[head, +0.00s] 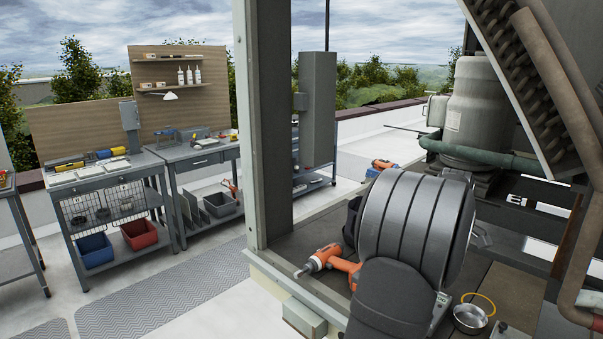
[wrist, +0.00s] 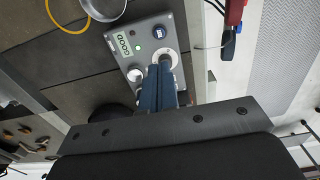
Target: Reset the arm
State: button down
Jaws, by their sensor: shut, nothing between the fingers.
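My gripper (wrist: 160,72) shows in the wrist view with its two blue fingers together and nothing held between them. The fingertips appear over or just in front of a grey box (wrist: 120,62). This box has a label reading GOOD, a small green light, a blue button and pale round fittings. How far the tips are from the box, or whether they touch it, I cannot tell. In the head view my gripper is hidden behind large rounded grey and dark shapes that appear to be my arm.
An orange power tool (head: 325,262) lies on the deck left of my arm, and another (head: 383,165) lies behind it. A metal bowl (head: 469,318) and a yellow ring (head: 480,297) are at lower right. A grey post (head: 265,130), pipes and a compressor (head: 478,105) stand close by.

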jog(key=r, duration=0.1)
jog(key=a+r, duration=0.1)
jog(key=w+r, duration=0.1)
jog(key=r, duration=0.1)
jog(key=shift+a, duration=0.2)
